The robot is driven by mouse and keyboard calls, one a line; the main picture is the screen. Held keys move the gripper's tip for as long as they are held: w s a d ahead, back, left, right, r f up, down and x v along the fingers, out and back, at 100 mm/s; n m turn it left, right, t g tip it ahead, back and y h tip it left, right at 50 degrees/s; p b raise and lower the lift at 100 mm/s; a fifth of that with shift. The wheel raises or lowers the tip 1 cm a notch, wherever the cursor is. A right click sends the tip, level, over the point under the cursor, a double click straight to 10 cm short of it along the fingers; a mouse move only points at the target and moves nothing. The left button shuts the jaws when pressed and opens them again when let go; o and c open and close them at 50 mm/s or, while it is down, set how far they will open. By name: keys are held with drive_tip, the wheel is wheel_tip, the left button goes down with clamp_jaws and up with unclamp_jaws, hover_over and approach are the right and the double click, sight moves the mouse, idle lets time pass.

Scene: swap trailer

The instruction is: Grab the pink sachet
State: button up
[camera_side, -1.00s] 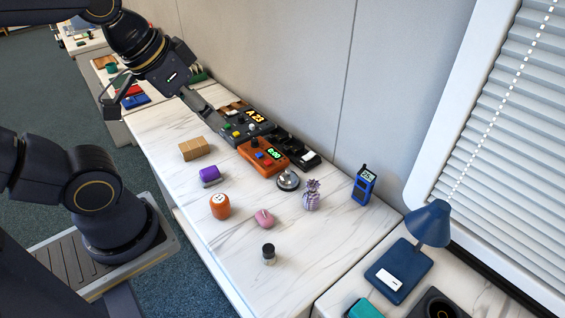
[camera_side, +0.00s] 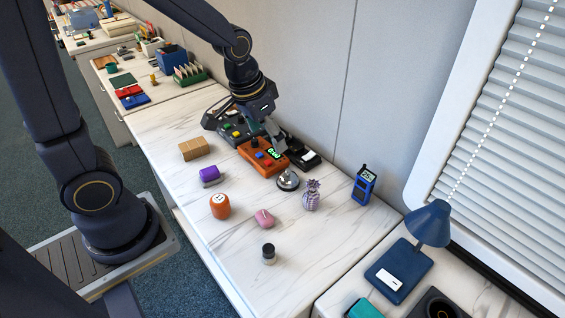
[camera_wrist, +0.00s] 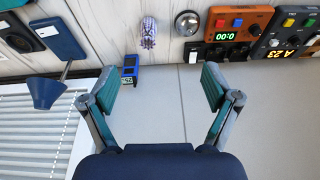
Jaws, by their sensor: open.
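A small striped pouch (camera_side: 312,196), pale purple and white with a gathered top, stands on the marble counter right of a silver bell. It also shows at the top of the wrist view (camera_wrist: 149,32). A small rounded pink object (camera_side: 264,218) lies nearer the front; its shape is too small to identify surely, and I do not see it in the wrist view. Which of the two is the pink sachet is unclear. My gripper (camera_wrist: 161,84) is open and empty. In the side view my gripper (camera_side: 274,138) is above the orange timer box, behind and left of the pouch.
The orange timer box (camera_side: 262,157), silver bell (camera_side: 288,180) and blue handheld device (camera_side: 364,186) stand around the pouch. An orange jar (camera_side: 220,206), purple item (camera_side: 210,175) and dark-capped jar (camera_side: 268,253) are nearer the front. A wall runs behind; the counter's front is mostly clear.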

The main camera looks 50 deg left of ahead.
wheel_tip(320, 180, down, 11)
drive_tip(key=s+g, duration=0.2)
drive_tip(key=g, duration=0.1)
hover_over(264, 215)
drive_tip(key=f, duration=1)
drive_tip(key=shift+d, duration=0.35)
drive_tip(key=f, duration=0.6)
drive_tip(key=shift+a, duration=0.3)
drive_tip(key=c, duration=1)
drive_tip(key=shift+r, duration=0.1)
drive_tip(key=shift+c, duration=0.2)
